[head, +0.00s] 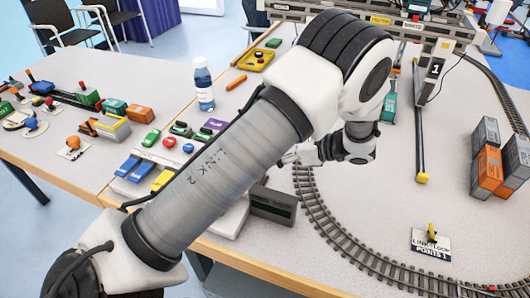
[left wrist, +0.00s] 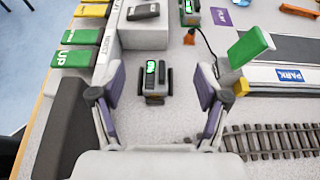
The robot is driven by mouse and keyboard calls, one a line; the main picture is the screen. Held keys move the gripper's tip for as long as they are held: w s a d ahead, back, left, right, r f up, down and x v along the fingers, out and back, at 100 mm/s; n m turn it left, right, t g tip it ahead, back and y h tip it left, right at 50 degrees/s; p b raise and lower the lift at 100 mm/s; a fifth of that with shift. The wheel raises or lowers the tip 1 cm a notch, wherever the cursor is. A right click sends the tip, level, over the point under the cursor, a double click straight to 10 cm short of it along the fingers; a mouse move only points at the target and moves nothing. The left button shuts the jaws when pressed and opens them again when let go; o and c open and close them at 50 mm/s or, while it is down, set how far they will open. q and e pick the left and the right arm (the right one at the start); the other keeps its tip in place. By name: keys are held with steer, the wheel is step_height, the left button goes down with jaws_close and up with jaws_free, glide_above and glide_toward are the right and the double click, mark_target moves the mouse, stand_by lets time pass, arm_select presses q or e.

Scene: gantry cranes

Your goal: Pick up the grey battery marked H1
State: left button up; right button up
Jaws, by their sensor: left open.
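A small dark grey battery (left wrist: 156,77) with a lit green display stands on the pale tabletop in the left wrist view. Its marking is too small to read, so I cannot confirm H1. My left gripper (left wrist: 160,92) is open, with one finger on each side of the battery and clear gaps to both. In the head view my left gripper (head: 291,156) points down and left near the track, partly behind my own arm. I cannot make out the battery there. A second similar unit with a green display (left wrist: 189,12) shows at the top of the left wrist view. My right gripper is not in view.
A grey control box (left wrist: 150,25) with green and yellow keys (left wrist: 76,58) is close by. A green flag-like plate (left wrist: 250,46) and curved rail track (left wrist: 275,141) lie to the right. A dark box (head: 273,205) stands near the table edge. A bottle (head: 203,88) stands farther back.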

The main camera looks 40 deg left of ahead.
arm_select(q)
step_height(320, 180, down, 6)
steer(key=b, duration=0.5)
steer(key=shift+w+f+b, duration=0.15)
steer(key=shift+f+b, duration=0.1)
steer(key=shift+b, duration=0.15)
steer(key=shift+a+f, duration=0.15)
steer(key=x, duration=0.7)
steer(key=shift+s+a+f, duration=0.1)
steer(key=shift+s+f, duration=0.05)
steer(key=shift+s, duration=0.35)
steer(key=c, duration=1.4)
